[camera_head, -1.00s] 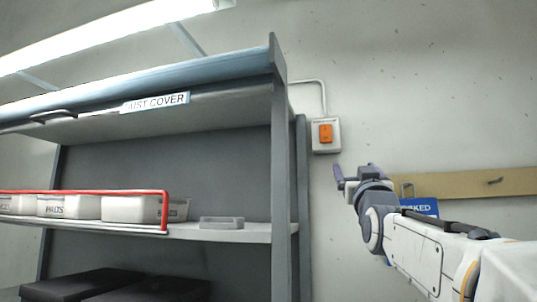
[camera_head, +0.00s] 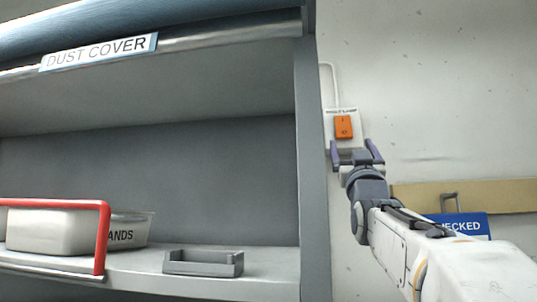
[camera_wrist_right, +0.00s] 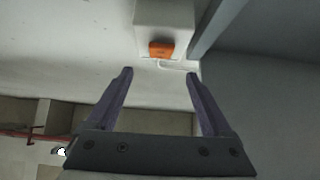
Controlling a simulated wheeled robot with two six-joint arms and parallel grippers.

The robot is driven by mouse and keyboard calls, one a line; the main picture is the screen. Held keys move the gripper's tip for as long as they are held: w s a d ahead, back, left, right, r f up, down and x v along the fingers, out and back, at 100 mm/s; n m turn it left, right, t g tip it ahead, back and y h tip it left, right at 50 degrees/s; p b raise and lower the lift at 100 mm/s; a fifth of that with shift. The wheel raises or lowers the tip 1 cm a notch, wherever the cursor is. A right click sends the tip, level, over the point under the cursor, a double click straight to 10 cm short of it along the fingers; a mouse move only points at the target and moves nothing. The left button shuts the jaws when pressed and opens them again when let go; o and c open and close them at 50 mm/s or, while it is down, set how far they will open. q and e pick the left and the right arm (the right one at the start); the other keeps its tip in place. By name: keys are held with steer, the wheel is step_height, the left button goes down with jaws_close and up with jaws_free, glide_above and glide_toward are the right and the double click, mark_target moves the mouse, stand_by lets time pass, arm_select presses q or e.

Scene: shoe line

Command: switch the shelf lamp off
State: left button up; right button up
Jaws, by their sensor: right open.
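The lamp switch is an orange rocker (camera_head: 344,127) on a white wall box (camera_head: 330,143), right of the shelf's side post. In the right wrist view the orange rocker (camera_wrist_right: 161,49) shows ahead, between and beyond the fingertips. My right gripper (camera_head: 357,150) is open and empty, just below the rocker in the head view, its fingers pointing up toward the box. It also shows in the right wrist view (camera_wrist_right: 160,75), with a gap between its two fingers. I cannot tell from the frames whether it touches the box. The lamp is out of view now. My left gripper is not in view.
The shelf post (camera_head: 313,180) stands close left of my right gripper. The shelf holds a white bin (camera_head: 55,232) behind a red rail (camera_head: 102,240) and a grey tray (camera_head: 203,263). A wooden rail (camera_head: 515,196) and a blue sign (camera_head: 468,226) are at right.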

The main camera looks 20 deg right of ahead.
mark_target(344, 128)
steer(key=p+x, duration=0.7)
steer(key=x, duration=0.2)
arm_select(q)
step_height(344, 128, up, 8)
